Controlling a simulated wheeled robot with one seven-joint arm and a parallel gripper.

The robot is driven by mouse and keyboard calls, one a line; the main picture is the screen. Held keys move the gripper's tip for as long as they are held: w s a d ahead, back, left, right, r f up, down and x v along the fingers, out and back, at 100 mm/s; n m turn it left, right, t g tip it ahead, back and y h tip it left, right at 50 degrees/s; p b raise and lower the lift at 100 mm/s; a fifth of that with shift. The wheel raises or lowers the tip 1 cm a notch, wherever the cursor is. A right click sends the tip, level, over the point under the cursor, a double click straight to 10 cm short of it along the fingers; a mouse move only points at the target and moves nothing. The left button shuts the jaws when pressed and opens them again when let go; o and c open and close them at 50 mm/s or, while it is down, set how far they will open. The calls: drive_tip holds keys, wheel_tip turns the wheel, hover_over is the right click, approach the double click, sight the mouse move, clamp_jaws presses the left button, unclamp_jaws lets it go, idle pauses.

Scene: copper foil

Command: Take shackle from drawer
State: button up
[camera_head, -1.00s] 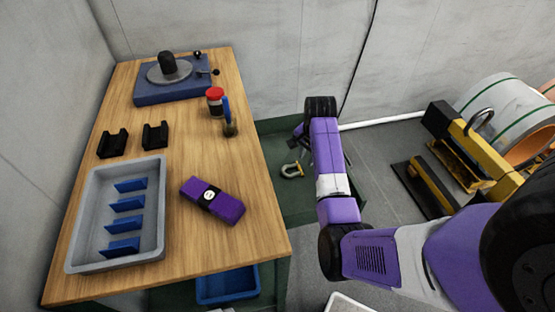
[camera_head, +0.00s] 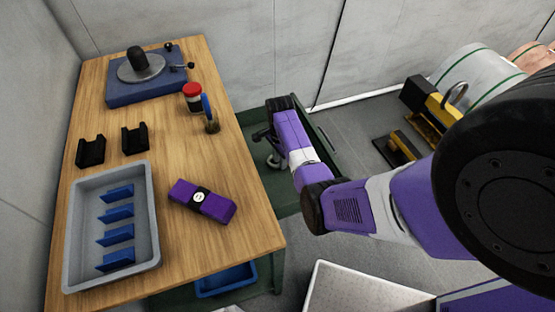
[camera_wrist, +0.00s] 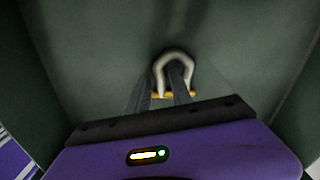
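The shackle (camera_wrist: 176,58) is a pale metal bow with a yellow pin, lying on the dark green floor of the drawer in the wrist view. In the head view the grey bow (camera_head: 274,160) shows just below my gripper (camera_head: 262,136) in the open green drawer (camera_head: 288,198). In the wrist view my gripper (camera_wrist: 162,82) has its two dark fingers a little apart. One leg of the shackle shows between them, and the right finger overlaps the inside of the bow. Firm contact is not visible.
The drawer's green walls stand close around my gripper. A blue bin (camera_head: 226,280) is below.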

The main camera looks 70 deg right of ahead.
drive_tip(key=shift+f, duration=0.35)
clamp_jaws()
drive_tip(key=shift+r, duration=0.1)
idle(1.1)
